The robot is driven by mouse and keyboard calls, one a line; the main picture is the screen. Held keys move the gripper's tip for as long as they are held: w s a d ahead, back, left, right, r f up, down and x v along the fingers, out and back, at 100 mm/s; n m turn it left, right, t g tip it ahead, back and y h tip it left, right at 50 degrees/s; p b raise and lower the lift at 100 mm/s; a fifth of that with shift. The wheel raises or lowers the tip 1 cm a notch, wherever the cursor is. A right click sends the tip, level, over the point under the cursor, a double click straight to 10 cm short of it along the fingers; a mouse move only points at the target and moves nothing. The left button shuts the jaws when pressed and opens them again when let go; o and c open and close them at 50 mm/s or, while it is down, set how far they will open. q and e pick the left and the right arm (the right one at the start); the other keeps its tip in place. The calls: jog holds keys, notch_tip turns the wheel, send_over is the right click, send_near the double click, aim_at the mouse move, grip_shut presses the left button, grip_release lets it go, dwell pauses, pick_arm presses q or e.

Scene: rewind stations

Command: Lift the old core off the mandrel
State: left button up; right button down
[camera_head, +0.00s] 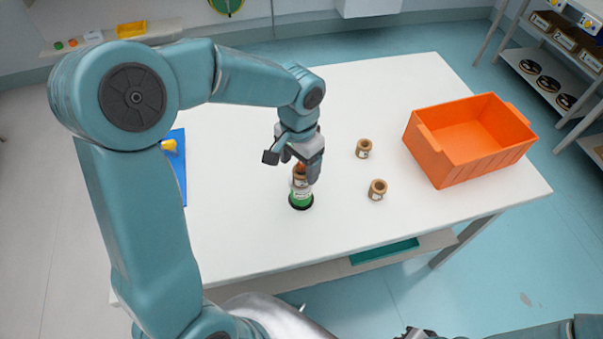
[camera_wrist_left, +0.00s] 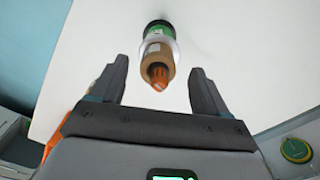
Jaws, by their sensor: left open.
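The old core (camera_head: 299,181) is a short brown tube with a pale label. It sits on the upright mandrel, whose orange tip (camera_wrist_left: 158,74) sticks out of the core and whose green lower part (camera_head: 300,195) stands on a black foot on the white table. The core also shows in the left wrist view (camera_wrist_left: 158,53), between the fingers. My left gripper (camera_head: 293,168) is over the mandrel, open, one finger on each side, with gaps to the core. Its fingers partly hide the tip in the head view. My right gripper (camera_head: 414,333) is only partly in view at the bottom edge.
Two loose brown cores (camera_head: 363,148) (camera_head: 377,189) stand on the table (camera_head: 350,235) right of the mandrel. An orange bin (camera_head: 462,172) stands at the table's right side. A blue mat (camera_head: 180,185) with a yellow piece lies at left, partly behind my arm.

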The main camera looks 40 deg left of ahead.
pick_arm(q)
jog(key=f, duration=0.4)
jog(key=shift+w+d, duration=0.1)
jog(key=shift+w, duration=0.15)
jog(key=shift+c, duration=0.3)
jog(key=c, duration=1)
jog(key=shift+c, duration=0.2)
jog(key=shift+r, duration=0.15)
